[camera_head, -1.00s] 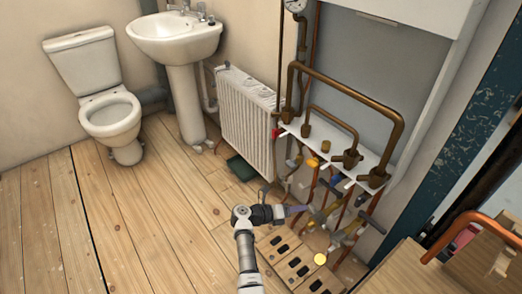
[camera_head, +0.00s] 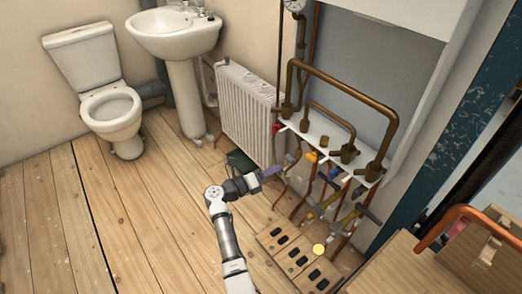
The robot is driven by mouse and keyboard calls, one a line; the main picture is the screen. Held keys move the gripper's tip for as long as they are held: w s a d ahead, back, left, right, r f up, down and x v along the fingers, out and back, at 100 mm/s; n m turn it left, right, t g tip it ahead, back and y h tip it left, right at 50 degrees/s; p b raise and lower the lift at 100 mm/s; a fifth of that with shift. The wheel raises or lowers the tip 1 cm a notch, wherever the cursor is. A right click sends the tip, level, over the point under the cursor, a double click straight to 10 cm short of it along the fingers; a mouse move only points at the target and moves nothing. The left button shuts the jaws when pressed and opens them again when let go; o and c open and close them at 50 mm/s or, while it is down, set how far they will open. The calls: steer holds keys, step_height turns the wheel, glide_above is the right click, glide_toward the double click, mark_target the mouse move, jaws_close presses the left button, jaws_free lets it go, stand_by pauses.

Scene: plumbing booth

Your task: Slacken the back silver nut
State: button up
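My gripper (camera_head: 272,172) reaches in from the lower left and points toward the pipework under the white shelf. Its tips are close to a small grey fitting (camera_head: 292,160) on the rear pipe beside the radiator. I cannot tell whether they touch it, or whether they are open or shut. The back silver nut cannot be picked out clearly at this size. Several copper pipes with valves hang below the shelf, and a yellow-and-grey valve (camera_head: 320,208) is in front and to the right of my gripper.
The white radiator (camera_head: 243,112) stands just behind my gripper. Bent brown pipes (camera_head: 345,85) rise above the white shelf (camera_head: 325,130). Slotted bricks (camera_head: 292,255) lie on the floor below, with a yellow disc (camera_head: 319,250). The wooden floor at left is clear.

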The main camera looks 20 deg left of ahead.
steer(key=a+r+n+t, duration=0.1)
steer(key=a+r+t, duration=0.1)
steer(key=r, duration=0.6)
steer(key=shift+a+r+t+y+p, duration=0.2)
steer(key=shift+a+t+y+p, duration=0.1)
steer(key=shift+a+p, duration=0.25)
steer(key=shift+a, duration=0.1)
